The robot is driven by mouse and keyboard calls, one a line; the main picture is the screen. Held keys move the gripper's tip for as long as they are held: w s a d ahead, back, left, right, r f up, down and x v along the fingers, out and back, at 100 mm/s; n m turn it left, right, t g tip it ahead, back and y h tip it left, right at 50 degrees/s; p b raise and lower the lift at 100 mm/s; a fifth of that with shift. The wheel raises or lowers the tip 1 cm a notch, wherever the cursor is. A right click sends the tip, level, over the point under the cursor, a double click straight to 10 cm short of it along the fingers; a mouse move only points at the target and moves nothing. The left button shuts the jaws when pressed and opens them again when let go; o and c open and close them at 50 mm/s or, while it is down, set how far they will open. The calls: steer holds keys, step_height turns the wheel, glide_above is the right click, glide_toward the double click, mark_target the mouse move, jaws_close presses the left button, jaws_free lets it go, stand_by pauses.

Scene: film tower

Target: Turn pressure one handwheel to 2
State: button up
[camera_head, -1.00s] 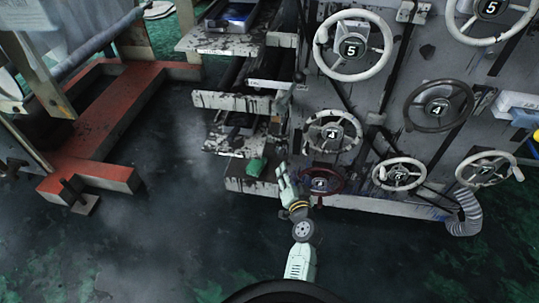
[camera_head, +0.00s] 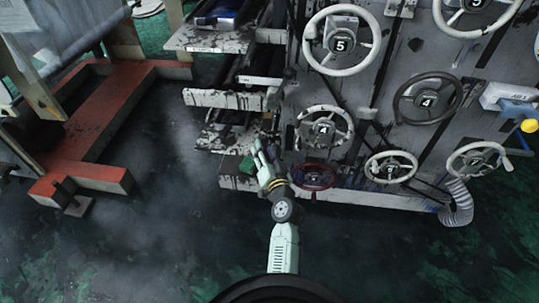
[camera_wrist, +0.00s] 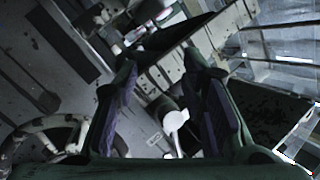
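Several spoked handwheels with numbered hubs are mounted on a grey panel (camera_head: 375,90). I cannot read which is pressure one. A small dark red handwheel (camera_head: 332,172) is lowest, just right of my gripper (camera_head: 262,160). A pale handwheel (camera_head: 302,129) reading 4 is above it, and a small pale handwheel (camera_head: 414,163) is to its right. A large white handwheel (camera_head: 376,42) reads 5; a dark handwheel (camera_head: 397,103) reads 4. In the wrist view my gripper (camera_wrist: 165,90) has its fingers apart with nothing held. A handwheel rim (camera_wrist: 50,123) shows at lower left there.
Paint-stained shelves (camera_head: 225,99) stand left of the panel, close behind my gripper. A red floor frame (camera_head: 90,172) is at the left. A ribbed hose (camera_head: 458,204) meets the floor at right. The dark floor in front is clear.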

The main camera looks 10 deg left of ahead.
steer(key=d+f+m+g+h, duration=0.1)
steer(key=d+f+m+g, duration=0.1)
steer(key=d+f+m, duration=0.75)
steer(key=m+h+p, duration=0.2)
steer(key=m, duration=2.9)
glide_toward(315, 201)
steer(key=w+f, duration=0.1)
steer(key=w, duration=0.1)
steer(key=shift+t, duration=0.3)
steer(key=b+x, duration=0.3)
steer(key=x, duration=0.1)
steer(key=b+x, duration=0.3)
steer(key=x, duration=0.2)
steer(key=shift+a+f, duration=0.25)
steer(key=shift+w+a, duration=0.1)
steer(key=shift+w, duration=0.25)
steer(key=shift+r, duration=0.1)
jaws_close()
